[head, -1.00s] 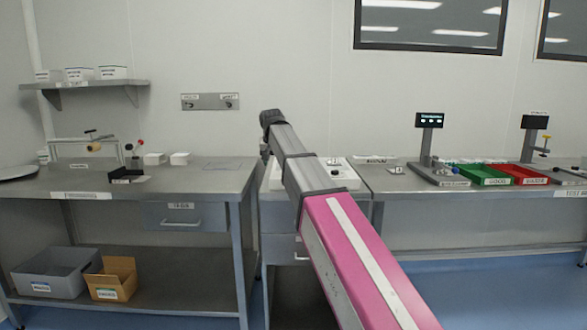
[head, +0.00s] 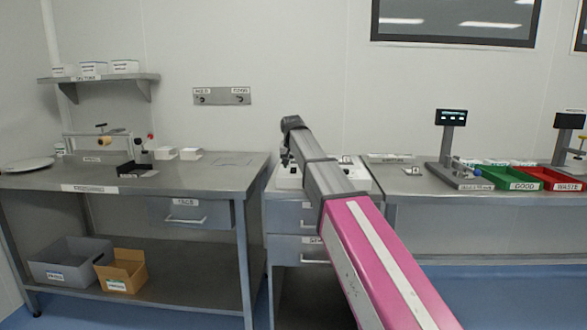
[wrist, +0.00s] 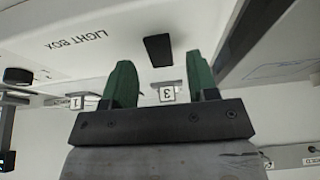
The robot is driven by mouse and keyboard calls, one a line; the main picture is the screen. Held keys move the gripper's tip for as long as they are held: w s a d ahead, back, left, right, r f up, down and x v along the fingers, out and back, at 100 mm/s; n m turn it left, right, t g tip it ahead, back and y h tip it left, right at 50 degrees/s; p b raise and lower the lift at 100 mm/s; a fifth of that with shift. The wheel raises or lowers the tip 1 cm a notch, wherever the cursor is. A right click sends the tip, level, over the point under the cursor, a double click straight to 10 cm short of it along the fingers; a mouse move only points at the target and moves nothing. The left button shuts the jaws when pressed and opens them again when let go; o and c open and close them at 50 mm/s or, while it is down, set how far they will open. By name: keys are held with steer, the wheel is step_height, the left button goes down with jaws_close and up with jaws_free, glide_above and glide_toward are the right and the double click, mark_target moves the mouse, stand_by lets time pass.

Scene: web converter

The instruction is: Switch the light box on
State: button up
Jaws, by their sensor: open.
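The light box (wrist: 60,55) is a white casing at the upper left of the wrist view, its "LIGHT BOX" lettering upside down. A black oblong piece (wrist: 158,50), perhaps its switch, is just beyond my fingertips. Contact with the casing cannot be told. In the head view, a white box (head: 357,181) on the middle unit is partly hidden by my arm, and my gripper is hidden there. Whether the light is on cannot be told.
Small tags numbered 1 (wrist: 76,102) and 3 (wrist: 167,93) show near my fingers. The left bench (head: 215,177) and the right bench (head: 415,185) flank the middle unit. Green (head: 508,178) and red (head: 548,177) trays stand on the right. Blue floor is clear in front.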

steer(key=shift+x, duration=1)
steer(key=c, duration=0.9)
steer(key=shift+w+r+g, duration=0.2)
steer(key=shift+w+g, duration=0.3)
steer(key=shift+g, duration=0.4)
steer(key=shift+w+g, duration=0.15)
steer(key=shift+g, duration=1.55)
